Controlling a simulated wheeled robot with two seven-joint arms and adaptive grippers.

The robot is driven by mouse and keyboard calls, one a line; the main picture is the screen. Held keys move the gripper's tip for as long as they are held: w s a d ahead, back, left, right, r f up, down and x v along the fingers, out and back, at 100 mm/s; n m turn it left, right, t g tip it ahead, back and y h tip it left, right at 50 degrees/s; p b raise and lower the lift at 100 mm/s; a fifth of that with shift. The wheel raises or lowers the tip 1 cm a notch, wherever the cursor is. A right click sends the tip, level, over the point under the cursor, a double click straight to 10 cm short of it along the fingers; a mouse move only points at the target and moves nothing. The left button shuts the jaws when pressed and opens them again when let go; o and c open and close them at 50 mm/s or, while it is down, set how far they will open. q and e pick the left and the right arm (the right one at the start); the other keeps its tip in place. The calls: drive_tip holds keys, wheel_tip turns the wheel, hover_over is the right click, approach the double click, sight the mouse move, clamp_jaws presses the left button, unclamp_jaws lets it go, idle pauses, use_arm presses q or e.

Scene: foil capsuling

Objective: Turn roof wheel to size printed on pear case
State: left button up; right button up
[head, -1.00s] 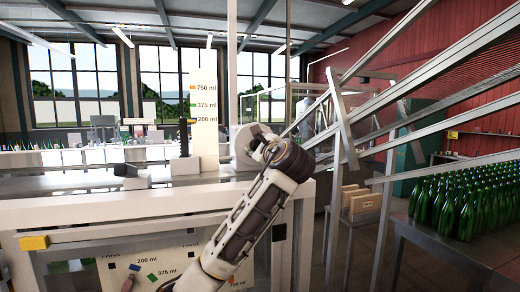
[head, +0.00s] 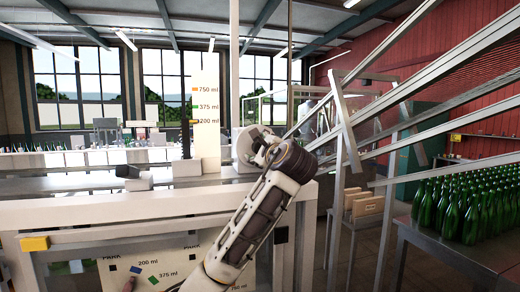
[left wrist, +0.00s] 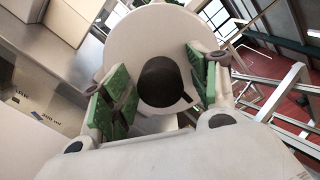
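The roof wheel (head: 243,146) is a pale round disc on the front of the white machine, beside the size board (head: 206,110), which reads 750, 375 and 200 ml. My left gripper (head: 262,147) is at the wheel, partly hiding it. In the left wrist view the disc (left wrist: 150,32) fills the upper middle, with a dark round hub (left wrist: 160,82) in front. The green finger pads of my left gripper (left wrist: 158,88) stand on both sides of the hub; whether they press on it is unclear. Cartons (head: 360,206) stand at right; I cannot read their print. My right gripper is out of view.
A lower panel (head: 180,250) carries 200, 375 and 750 ml labels with coloured marks. Green bottles (head: 460,210) crowd a table (head: 450,250) at right. Slanted metal rails (head: 440,100) cross the right side near my arm.

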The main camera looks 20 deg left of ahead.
use_arm(q)
drive_tip(key=shift+s+d, duration=0.1)
drive_tip(key=v, duration=1.1)
drive_tip(key=shift+s+d, duration=0.25)
drive_tip(key=shift+s, duration=0.05)
idle(0.4)
